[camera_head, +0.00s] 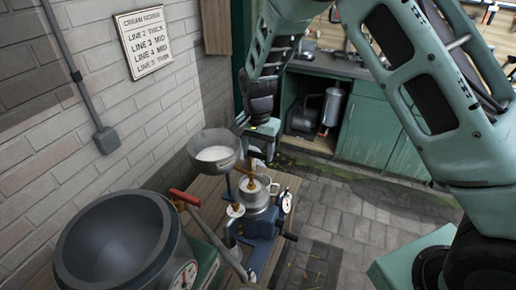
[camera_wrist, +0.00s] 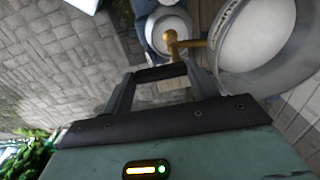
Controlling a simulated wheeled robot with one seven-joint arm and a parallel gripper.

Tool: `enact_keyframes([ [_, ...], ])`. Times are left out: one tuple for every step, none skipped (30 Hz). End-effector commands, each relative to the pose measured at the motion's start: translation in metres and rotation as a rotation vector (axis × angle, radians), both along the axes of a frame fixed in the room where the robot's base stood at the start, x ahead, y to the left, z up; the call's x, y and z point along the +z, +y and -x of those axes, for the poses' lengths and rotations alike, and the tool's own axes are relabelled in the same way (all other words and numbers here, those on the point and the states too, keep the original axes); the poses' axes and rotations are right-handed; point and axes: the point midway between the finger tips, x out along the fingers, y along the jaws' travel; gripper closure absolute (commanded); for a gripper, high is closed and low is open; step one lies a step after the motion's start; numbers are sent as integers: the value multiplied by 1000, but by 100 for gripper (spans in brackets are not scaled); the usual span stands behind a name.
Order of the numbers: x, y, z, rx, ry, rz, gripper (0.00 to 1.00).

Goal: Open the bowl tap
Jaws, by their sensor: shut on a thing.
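The bowl (camera_head: 214,146) is a wide grey metal basin with white liquid, beside the brick wall; it also shows at the right of the wrist view (camera_wrist: 258,35). The brass bowl tap (camera_wrist: 188,43) runs from the bowl's side toward my gripper. My gripper (camera_wrist: 160,74) is shut at the tap's near end, with the dark fingertips over its lower part. In the head view my gripper (camera_head: 257,153) reaches down just right of the bowl. The exact contact is hidden by the fingertips.
A metal pot (camera_head: 256,196) on a blue stand sits below the bowl, with a dial (camera_head: 286,203) beside it. A large dark basin (camera_head: 112,242) and a red-handled lever (camera_head: 185,198) are near left. Green cabinets (camera_head: 368,130) stand behind. The paved floor right is clear.

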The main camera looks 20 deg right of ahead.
Motion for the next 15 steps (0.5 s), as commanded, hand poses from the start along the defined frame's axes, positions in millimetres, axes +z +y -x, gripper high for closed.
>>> enact_keyframes([
  [1, 0, -1, -6, -3, 0, 64],
  [1, 0, -1, -8, -3, 0, 64],
  [1, 0, -1, -11, -3, 0, 64],
  [1, 0, -1, -12, -3, 0, 64],
  [1, 0, -1, -13, -3, 0, 64],
  [1, 0, -1, -13, -3, 0, 64],
  [1, 0, -1, -14, -3, 0, 64],
  [1, 0, -1, -14, -3, 0, 64],
  [1, 0, -1, -14, -3, 0, 64],
  [1, 0, -1, -14, -3, 0, 64],
  [1, 0, -1, -14, -3, 0, 64],
  [1, 0, -1, -14, -3, 0, 64],
  [1, 0, -1, -14, -3, 0, 64],
  [1, 0, -1, -14, -3, 0, 38],
  [1, 0, -1, -14, -3, 0, 27],
])
